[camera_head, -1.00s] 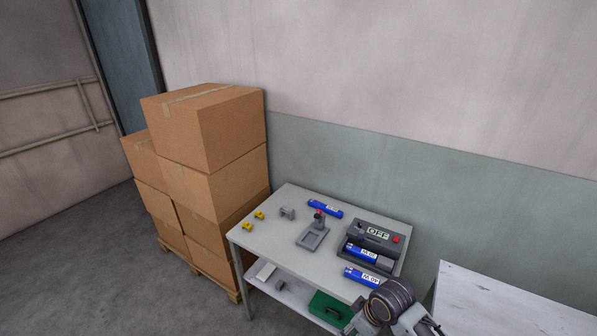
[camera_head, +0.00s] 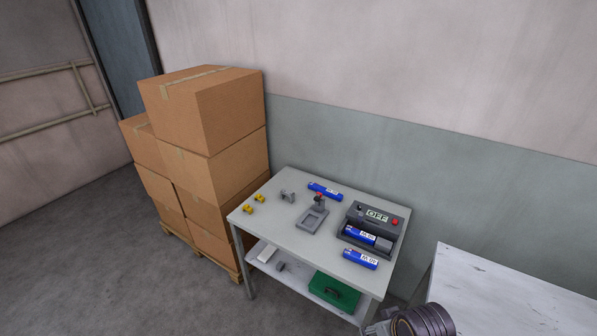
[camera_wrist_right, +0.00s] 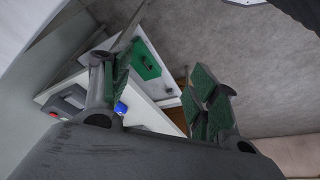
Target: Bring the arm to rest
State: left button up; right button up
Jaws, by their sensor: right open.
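My right gripper (camera_wrist_right: 163,75) is open in the right wrist view, with its green-padded fingers wide apart and nothing between them. In the head view only a dark rounded part of my right arm (camera_head: 424,320) shows at the bottom edge, off the front right of the work table; its fingers are out of that view. My left gripper is not in view. On the work table (camera_head: 270,215), a dark device (camera_head: 377,215) with an OFF display holds one blue cylinder (camera_head: 361,235). Another blue cylinder (camera_head: 360,259) lies in front, and one (camera_head: 324,191) lies at the back.
A grey stand (camera_head: 313,216) and small yellow parts (camera_head: 248,208) are on the table. A green case (camera_head: 334,291) is on the lower shelf. Stacked cardboard boxes (camera_head: 205,120) stand left. A whitish table (camera_head: 480,290) is at the right, close to my arm. The left floor is clear.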

jog(key=s+d+f+g, duration=0.1)
jog(key=s+f, duration=0.1)
jog(key=f, duration=1.5)
jog(key=s+d+f, duration=0.1)
jog(key=s+f, duration=0.2)
jog(key=f, duration=1.5)
jog(key=s+d+f, duration=0.1)
jog(key=s+f, duration=0.8)
jog(key=s, duration=0.1)
jog(key=s+d+f+g, duration=0.1)
jog(key=s+d+f, duration=0.1)
jog(key=s+f, duration=0.7)
jog(key=shift+s+d+g+h, duration=0.3)
jog(key=shift+s, duration=0.85)
